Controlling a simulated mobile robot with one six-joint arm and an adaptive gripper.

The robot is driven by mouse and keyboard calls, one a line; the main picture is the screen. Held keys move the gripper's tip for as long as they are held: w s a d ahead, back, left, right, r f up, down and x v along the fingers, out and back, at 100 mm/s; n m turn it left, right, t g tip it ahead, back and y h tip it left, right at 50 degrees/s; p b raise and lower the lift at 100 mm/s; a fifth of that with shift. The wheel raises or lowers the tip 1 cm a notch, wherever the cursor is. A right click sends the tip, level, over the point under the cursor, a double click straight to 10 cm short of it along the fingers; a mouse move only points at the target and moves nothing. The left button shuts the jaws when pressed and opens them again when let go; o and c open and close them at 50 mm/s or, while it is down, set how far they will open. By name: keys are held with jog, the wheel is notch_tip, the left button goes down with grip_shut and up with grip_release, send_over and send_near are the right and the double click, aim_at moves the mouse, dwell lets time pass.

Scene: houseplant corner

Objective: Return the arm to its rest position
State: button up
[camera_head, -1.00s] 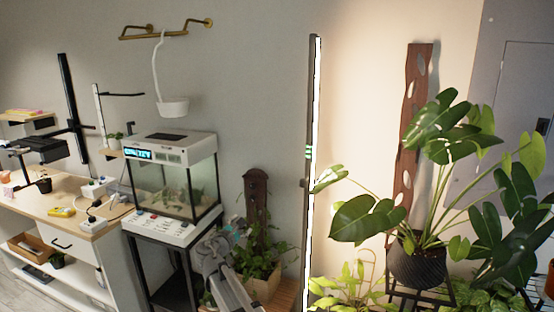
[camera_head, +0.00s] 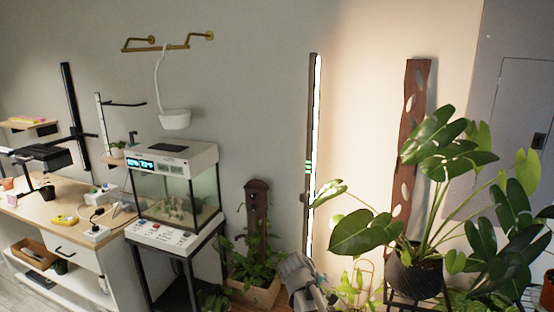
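The grey end part of my arm (camera_head: 298,276) shows at the bottom edge, a little right of the middle, in front of the wooden planter and the floor plants. Small pieces at its lower right may belong to my gripper, but I cannot make out the fingertips. I cannot tell whether it is open or shut, and nothing held can be seen. The rest of the arm is below the picture.
A glass terrarium (camera_head: 178,193) stands on a black stand at left, beside a workbench (camera_head: 38,207). A wooden planter (camera_head: 266,295), a lit vertical lamp (camera_head: 317,150) and a large plant in a black pot (camera_head: 415,276) surround the arm.

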jog(key=s+d+m+g+y+p, duration=0.3)
jog(key=s+m+y, duration=0.3)
jog(key=s, duration=0.8)
jog(key=shift+s+d+f+m+g, duration=0.2)
jog(key=shift+m+g, duration=0.6)
jog(key=shift+m, duration=0.3)
